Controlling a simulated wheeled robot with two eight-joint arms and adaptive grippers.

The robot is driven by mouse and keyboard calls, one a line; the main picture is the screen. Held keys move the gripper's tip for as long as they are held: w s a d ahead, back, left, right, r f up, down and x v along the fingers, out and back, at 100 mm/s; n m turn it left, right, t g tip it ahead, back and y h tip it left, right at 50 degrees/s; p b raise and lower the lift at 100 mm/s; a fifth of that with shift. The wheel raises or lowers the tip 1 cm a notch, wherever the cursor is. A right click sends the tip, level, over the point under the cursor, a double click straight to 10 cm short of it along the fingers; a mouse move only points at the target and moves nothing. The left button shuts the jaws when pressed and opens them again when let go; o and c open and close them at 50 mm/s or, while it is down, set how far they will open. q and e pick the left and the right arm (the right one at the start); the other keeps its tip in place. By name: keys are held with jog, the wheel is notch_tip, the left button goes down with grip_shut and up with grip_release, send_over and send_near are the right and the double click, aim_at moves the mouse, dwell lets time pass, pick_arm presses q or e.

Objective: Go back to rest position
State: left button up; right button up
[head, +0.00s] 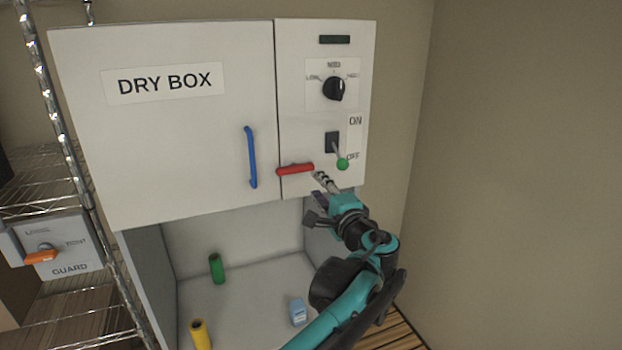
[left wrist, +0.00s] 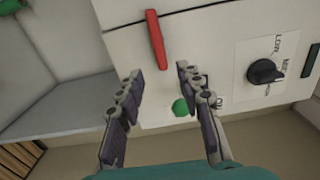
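My left gripper (head: 321,192) is in front of the lower right part of the dry box (head: 160,140), just below the switch panel. In the left wrist view its two fingers (left wrist: 158,82) are spread apart with nothing held. The green-tipped lever (head: 342,164) points down beside the OFF label; its green ball (left wrist: 180,107) shows near the right finger in the wrist view, and contact cannot be told. The red latch (head: 295,169) lies roughly level across the seam between door and panel, just beyond the fingertips. My right gripper is not in view.
The door with the blue handle (head: 251,157) looks closed. The black knob (head: 334,88) is above the lever. In the bay below are a green roll (head: 216,268), a yellow roll (head: 200,334) and a light blue item (head: 298,311). A wire rack with a guard box (head: 62,248) stands left.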

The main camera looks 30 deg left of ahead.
pick_arm(q)
jog(key=shift+v, duration=1.15)
jog(key=s+a+f+n+g+h+b, duration=0.1)
jog(key=s+f+h+b, duration=0.2)
jog(key=f, duration=0.6)
jog(key=s+a+f+n+g+b, duration=0.1)
jog(key=s+f+g+b, duration=0.15)
jog(key=f+b, duration=0.5)
jog(key=s+d+f+n+h+b, duration=0.2)
jog(key=s+d+f+h+b, duration=0.1)
jog(key=f, duration=1)
jog(key=s+d+f+n+h+b, duration=0.2)
jog(key=s+d+f+h+b, duration=0.2)
jog(key=s+f+b, duration=0.4)
jog(key=s+d+f+n+g+h+b, duration=0.1)
jog(key=s+d+f+b, duration=0.4)
jog(key=f, duration=1.3)
jog(key=d+n+h, duration=0.1)
jog(key=h, duration=0.1)
jog(key=shift+s+h+b, duration=0.3)
jog(key=shift+s+b, duration=0.05)
jog(key=shift+s, duration=0.05)
jog(key=shift+f, duration=0.1)
